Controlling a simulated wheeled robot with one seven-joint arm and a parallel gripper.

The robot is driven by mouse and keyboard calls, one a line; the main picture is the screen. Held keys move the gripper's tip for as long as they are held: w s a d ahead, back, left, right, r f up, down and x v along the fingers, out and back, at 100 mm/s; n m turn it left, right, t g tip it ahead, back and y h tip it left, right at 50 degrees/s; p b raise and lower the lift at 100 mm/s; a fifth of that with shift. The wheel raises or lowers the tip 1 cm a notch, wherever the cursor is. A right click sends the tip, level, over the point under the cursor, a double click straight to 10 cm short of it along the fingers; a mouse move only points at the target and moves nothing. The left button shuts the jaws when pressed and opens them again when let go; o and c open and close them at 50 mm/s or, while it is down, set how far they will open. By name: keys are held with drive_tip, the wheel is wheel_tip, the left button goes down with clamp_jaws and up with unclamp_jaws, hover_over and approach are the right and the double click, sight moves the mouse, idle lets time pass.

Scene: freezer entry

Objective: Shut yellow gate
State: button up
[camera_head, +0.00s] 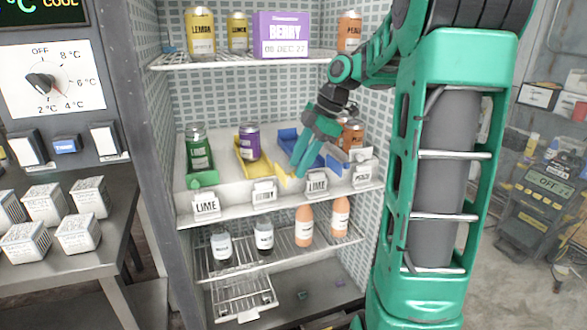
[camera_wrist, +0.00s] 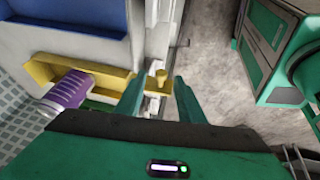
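A yellow lane (camera_head: 243,172) on the middle shelf holds a purple can (camera_head: 249,143). The purple can shows there too (camera_wrist: 68,91), lying in view at the left. My gripper (camera_head: 299,166) is over the front of the middle shelf, right of the purple can. In the wrist view my gripper (camera_wrist: 158,88) is open, with the yellow knob visible between its fingers. Whether they touch it cannot be told.
A green lane (camera_head: 202,181) with a lime jar is at left; a blue lane (camera_head: 308,155) lies behind my gripper. Label cards line the shelf front (camera_head: 215,216). Shelves with jars lie above and below. A table with white boxes (camera_head: 45,203) is at far left.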

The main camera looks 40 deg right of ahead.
drive_tip(key=shift+x, duration=0.9)
clamp_jaws()
